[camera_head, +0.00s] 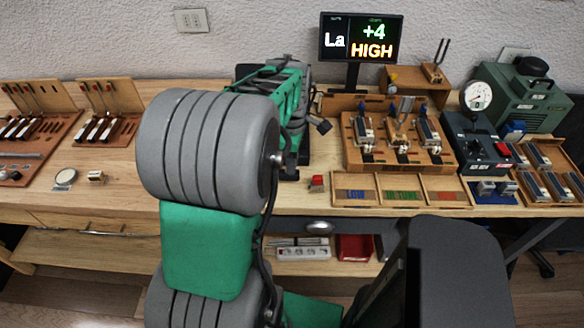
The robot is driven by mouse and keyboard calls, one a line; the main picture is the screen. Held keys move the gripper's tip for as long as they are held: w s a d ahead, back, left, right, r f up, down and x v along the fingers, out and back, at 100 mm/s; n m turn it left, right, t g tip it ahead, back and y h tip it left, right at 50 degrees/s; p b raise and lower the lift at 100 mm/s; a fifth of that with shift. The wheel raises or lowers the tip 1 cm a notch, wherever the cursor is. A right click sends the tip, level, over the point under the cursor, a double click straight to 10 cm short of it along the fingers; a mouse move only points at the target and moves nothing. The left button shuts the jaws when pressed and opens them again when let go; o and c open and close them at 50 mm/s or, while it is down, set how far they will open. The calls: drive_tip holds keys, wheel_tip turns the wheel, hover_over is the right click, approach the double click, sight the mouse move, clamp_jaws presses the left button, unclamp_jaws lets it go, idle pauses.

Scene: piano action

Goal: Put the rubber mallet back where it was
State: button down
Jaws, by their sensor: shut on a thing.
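My green and grey arm fills the middle of the view and hides much of the bench behind it. My gripper (292,158) is at the arm's far end, over the middle of the bench; its fingers are small and partly hidden by the big grey joint. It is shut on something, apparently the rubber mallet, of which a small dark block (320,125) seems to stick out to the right. The mallet's handle is not clear. I cannot tell whether it touches the bench.
The wooden bench (115,188) holds key boards (38,140) at left. At right stand a wooden action model (385,155), parts trays (400,190), a gauge box (476,140) and a green machine (522,95). A display (360,38) stands behind.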

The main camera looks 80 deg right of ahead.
drive_tip(key=shift+f, duration=1.55)
drive_tip(key=shift+f, duration=0.2)
drive_tip(key=c, duration=1.4)
unclamp_jaws()
